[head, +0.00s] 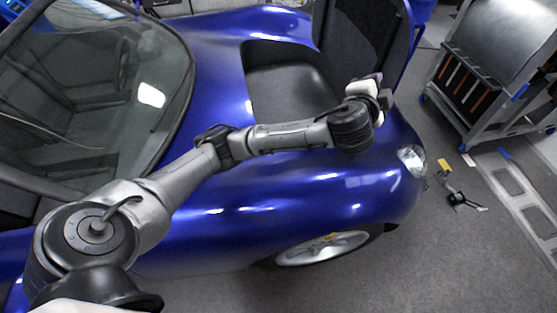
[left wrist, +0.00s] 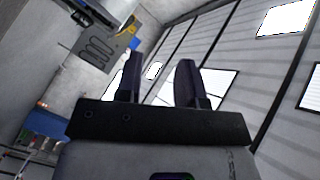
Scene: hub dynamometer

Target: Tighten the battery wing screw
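No battery and no wing screw can be made out in either view. The blue car (head: 290,190) has its front lid (head: 365,40) raised over an open compartment (head: 285,85). Its inside looks dark and bare where I can see it. My left arm reaches across the car's front, with the wrist at the compartment's near right corner. In the left wrist view my left gripper (left wrist: 159,72) points up toward the ceiling. Its two dark fingers are apart with nothing between them. My right gripper is not in view.
A metal cart (head: 490,75) with a rack of dark and orange items stands at the right. A small dark object (head: 458,198) and a yellow piece (head: 444,165) lie on the grey floor. The windshield (head: 90,80) is at the left.

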